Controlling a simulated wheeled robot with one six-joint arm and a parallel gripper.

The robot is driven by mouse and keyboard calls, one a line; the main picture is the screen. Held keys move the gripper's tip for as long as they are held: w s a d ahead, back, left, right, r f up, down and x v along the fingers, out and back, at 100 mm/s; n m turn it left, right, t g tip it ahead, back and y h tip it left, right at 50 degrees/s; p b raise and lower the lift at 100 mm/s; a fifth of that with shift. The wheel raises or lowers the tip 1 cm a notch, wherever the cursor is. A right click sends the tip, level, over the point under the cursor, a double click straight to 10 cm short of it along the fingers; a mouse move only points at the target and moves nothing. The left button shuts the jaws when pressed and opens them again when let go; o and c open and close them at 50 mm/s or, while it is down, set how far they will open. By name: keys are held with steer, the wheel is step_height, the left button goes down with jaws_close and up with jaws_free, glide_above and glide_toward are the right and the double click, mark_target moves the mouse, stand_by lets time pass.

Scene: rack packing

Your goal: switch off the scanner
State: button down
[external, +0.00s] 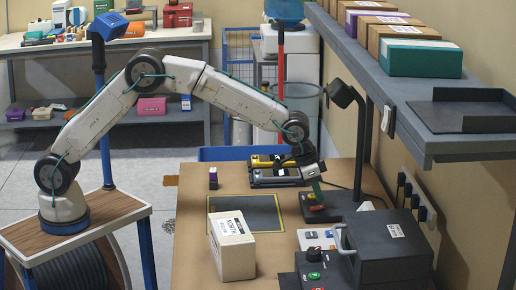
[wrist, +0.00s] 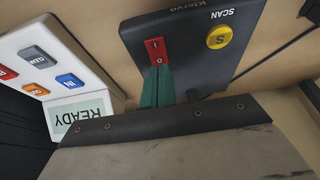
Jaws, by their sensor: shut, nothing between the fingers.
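The scanner has a dark base (wrist: 205,40) marked SCAN, with a round yellow S button (wrist: 219,37) and a small red switch (wrist: 155,51). In the external view the scanner base (external: 345,202) sits on the bench, below a head (external: 341,93) on a post. My gripper (wrist: 160,70) is shut and empty, its green fingers pointing at the near end of the red switch. The tips look at or very close to the switch; I cannot tell whether they touch. In the external view my gripper (external: 317,202) is low over the base. The switch's position is unclear.
A white panel (wrist: 45,60) with coloured buttons and a READY display (wrist: 83,118) is close to the left. In the external view a black machine (external: 395,250) stands in front, a white box (external: 232,243) lies left, and a shelf (external: 400,85) overhangs right.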

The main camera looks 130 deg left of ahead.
steer(key=shift+f, duration=0.75)
steer(key=shift+w+a+f, duration=0.1)
steer(key=shift+f, duration=0.15)
steer(key=shift+s+d+f, duration=0.1)
steer(key=shift+s+d, duration=0.5)
steer(key=shift+s, duration=0.05)
steer(key=v, duration=1.4)
steer(key=shift+w+a+r, duration=0.25)
